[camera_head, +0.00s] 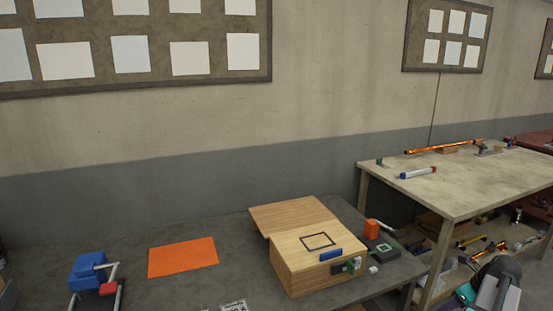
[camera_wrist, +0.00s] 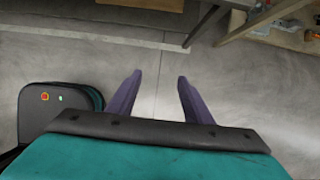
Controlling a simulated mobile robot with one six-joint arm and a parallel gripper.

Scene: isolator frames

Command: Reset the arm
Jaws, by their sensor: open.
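My gripper (camera_wrist: 159,88) shows in the wrist view with its two purple fingers apart and nothing between them. Bare grey floor lies beneath it. In the head view, part of my arm (camera_head: 490,287) shows at the lower right corner, in front of the wooden table's lower shelf. The fingers cannot be made out there.
A dark table holds a wooden box (camera_head: 300,270), an orange mat (camera_head: 183,257), a blue device (camera_head: 88,270) and a small orange object (camera_head: 371,229). A wooden table (camera_head: 450,190) with tools stands at right. In the wrist view, table edges cross the top; floor (camera_wrist: 250,100) is clear.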

